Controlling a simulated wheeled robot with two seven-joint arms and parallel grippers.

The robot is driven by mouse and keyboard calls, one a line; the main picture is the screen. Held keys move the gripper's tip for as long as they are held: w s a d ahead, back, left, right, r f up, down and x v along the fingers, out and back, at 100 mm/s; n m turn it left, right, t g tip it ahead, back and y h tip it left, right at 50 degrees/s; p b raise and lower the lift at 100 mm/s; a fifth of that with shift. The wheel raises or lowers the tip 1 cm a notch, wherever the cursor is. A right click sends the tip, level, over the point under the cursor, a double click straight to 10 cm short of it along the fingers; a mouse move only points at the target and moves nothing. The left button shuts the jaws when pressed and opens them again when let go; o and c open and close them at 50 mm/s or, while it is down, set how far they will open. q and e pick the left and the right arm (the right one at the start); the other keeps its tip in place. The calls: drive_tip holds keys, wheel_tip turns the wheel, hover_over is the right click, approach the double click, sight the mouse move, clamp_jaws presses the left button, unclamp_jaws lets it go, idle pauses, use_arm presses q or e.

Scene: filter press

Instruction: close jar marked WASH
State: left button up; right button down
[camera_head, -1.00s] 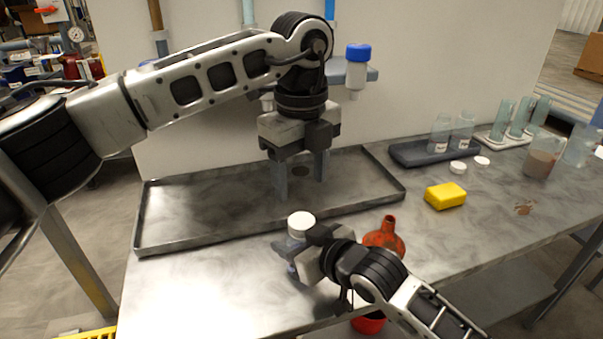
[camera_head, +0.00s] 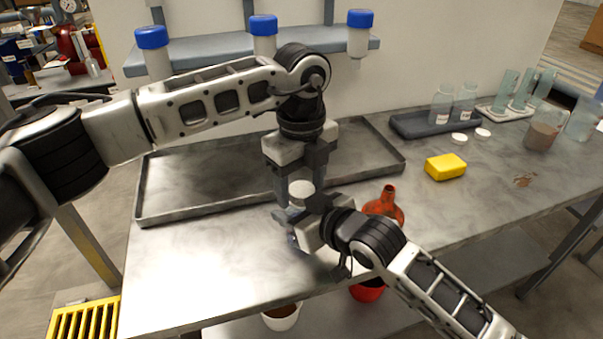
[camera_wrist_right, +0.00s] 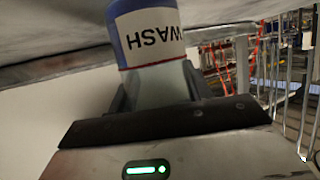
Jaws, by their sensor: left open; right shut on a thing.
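The jar marked WASH shows up close in the right wrist view (camera_wrist_right: 150,40), with its blue-and-white label upside down in the picture. My right gripper (camera_head: 294,217) is shut on this jar at the front of the bench. A white round lid (camera_head: 301,189) sits at the jar's top; I cannot tell whether it is tightened. My left gripper (camera_head: 300,180) points down over it, open, with one finger on each side of the lid. The rest of the jar is mostly hidden by my right gripper.
A grey tray (camera_head: 180,210) lies behind the jar. An orange funnel-like vessel (camera_head: 386,205) and a yellow block (camera_head: 446,167) are to the right. Two loose white lids (camera_head: 459,138) lie near a dark tray (camera_head: 410,126) of jars. A shelf (camera_head: 205,57) holds blue-capped bottles.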

use_arm(q)
drive_tip(key=shift+c, duration=0.2)
drive_tip(key=c, duration=1)
drive_tip(key=shift+o, duration=0.2)
drive_tip(key=m, duration=0.3)
drive_tip(key=o, duration=1.1)
drive_tip(key=shift+r, duration=0.1)
drive_tip(key=shift+r, duration=2.2)
